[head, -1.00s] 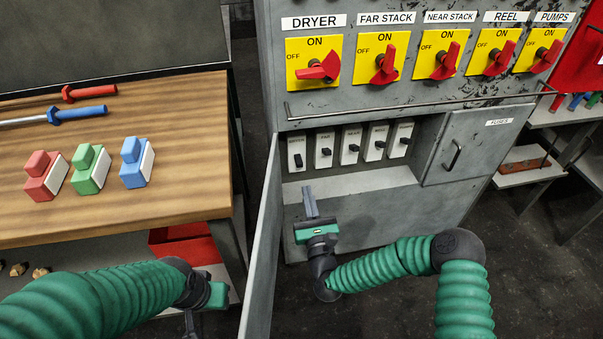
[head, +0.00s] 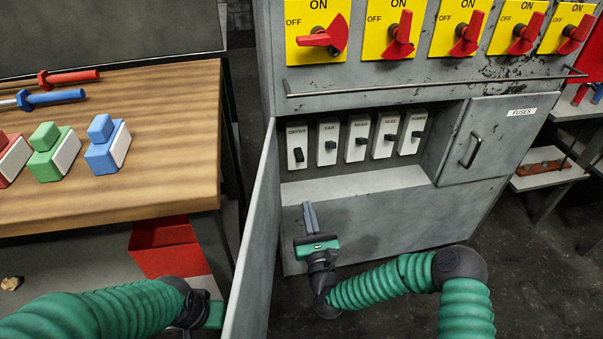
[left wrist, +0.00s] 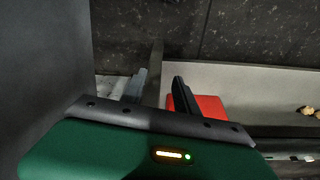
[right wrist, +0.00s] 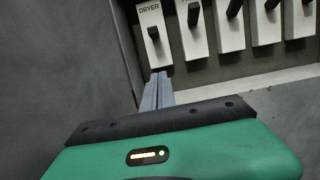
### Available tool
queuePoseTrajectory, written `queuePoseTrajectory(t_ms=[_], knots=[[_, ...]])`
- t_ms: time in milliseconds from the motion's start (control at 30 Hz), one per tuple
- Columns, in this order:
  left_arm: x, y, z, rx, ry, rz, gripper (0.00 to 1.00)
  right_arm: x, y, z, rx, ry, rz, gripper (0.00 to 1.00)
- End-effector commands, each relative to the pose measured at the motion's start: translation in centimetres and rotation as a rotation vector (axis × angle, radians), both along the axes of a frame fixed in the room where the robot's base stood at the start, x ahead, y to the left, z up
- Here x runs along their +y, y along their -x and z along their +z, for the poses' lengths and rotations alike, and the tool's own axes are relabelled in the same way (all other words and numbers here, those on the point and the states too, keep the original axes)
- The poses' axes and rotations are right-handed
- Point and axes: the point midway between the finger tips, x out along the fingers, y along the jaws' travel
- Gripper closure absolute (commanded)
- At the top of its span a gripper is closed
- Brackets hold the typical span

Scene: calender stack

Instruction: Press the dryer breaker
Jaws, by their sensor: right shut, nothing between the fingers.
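The dryer breaker (head: 297,148) is the leftmost white switch with a black toggle in the open fuse bay of the grey cabinet. In the right wrist view the breaker (right wrist: 154,30) carries the label DRYER, and its toggle shows just beyond my fingertips. My right gripper (head: 309,208) is shut and empty, below the breaker and apart from it in the head view. It also shows in the right wrist view (right wrist: 158,80). My left gripper (left wrist: 160,85) is open and empty, low beside the open cabinet door; its fingers are hidden in the head view.
Several similar breakers (head: 358,140) stand to the right. The open door (head: 258,240) stands between my arms. A rail (head: 430,85) runs above the bay, below red rotary switches (head: 400,35). A wooden bench (head: 170,110) with coloured blocks is at left; a red bin (head: 165,248) sits below.

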Motion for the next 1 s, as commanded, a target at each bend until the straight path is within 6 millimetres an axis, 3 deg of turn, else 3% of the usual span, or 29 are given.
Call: queuePoseTrajectory(t_ms=[500, 700, 1000], knots=[[0.0, 0.0, -4.6, 0.001, 0.0, 0.0, 0.64, 2.0, -9.4, 2.4, -0.005, 0.0, 0.002, 1.0], [0.0, 0.0, -5.4, 0.0, 0.0, 0.0, 0.64, 1.8, -9.1, 5.6, -0.003, 0.0, 0.001, 1.0], [0.0, 0.0, -5.4, 0.0, 0.0, 0.0, 0.64, 1.8, -9.1, 6.4, 0.0, -0.001, 0.001, 1.0]])
